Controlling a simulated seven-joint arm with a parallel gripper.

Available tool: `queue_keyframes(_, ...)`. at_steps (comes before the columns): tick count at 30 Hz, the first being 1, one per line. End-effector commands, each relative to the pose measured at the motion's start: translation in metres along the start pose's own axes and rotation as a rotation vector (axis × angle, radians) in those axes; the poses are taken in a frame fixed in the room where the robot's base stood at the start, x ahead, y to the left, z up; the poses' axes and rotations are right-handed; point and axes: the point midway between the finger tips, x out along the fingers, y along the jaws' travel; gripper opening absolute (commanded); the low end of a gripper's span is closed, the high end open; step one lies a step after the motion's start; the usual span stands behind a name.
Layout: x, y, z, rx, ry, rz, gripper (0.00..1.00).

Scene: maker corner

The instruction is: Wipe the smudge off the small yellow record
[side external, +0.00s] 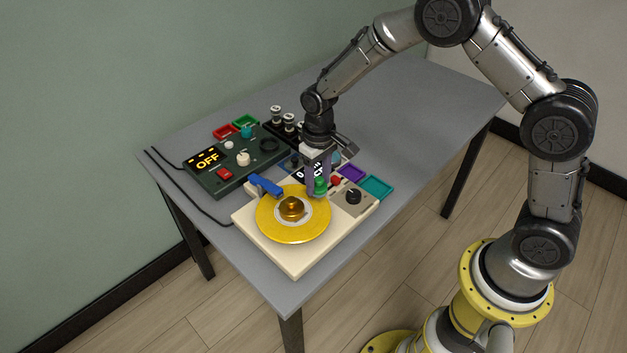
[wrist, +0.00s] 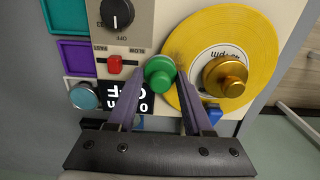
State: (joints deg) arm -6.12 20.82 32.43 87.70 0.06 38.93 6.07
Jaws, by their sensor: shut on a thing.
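The yellow record (side external: 271,222) lies on the cream record player (side external: 302,267), with a gold piece (side external: 291,208) at its centre. In the wrist view the record (wrist: 245,32) is at upper right, beside the gold piece (wrist: 226,76). My gripper (side external: 318,188) is shut on a green round-topped knob-like piece (wrist: 160,72), held between its fingertips at the record's edge nearest the controls. The underside of the green piece is hidden, so I cannot tell whether it touches the record.
A blue arm (side external: 265,185) lies by the record's far edge. The player has a black dial (side external: 353,196) and a red slider (wrist: 115,64). A dark control box (side external: 226,170) reading OFF stands behind. Teal (side external: 376,187) and purple (wrist: 75,57) trays sit beside the player.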

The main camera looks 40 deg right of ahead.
Motion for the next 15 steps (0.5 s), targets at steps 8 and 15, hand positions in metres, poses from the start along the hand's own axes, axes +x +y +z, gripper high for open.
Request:
queue_keyframes(8,0.003,-0.004,0.006,-0.001,-0.003,0.001,0.06)
queue_keyframes(15,0.005,-0.023,0.007,-0.002,-0.006,0.001,0.06)
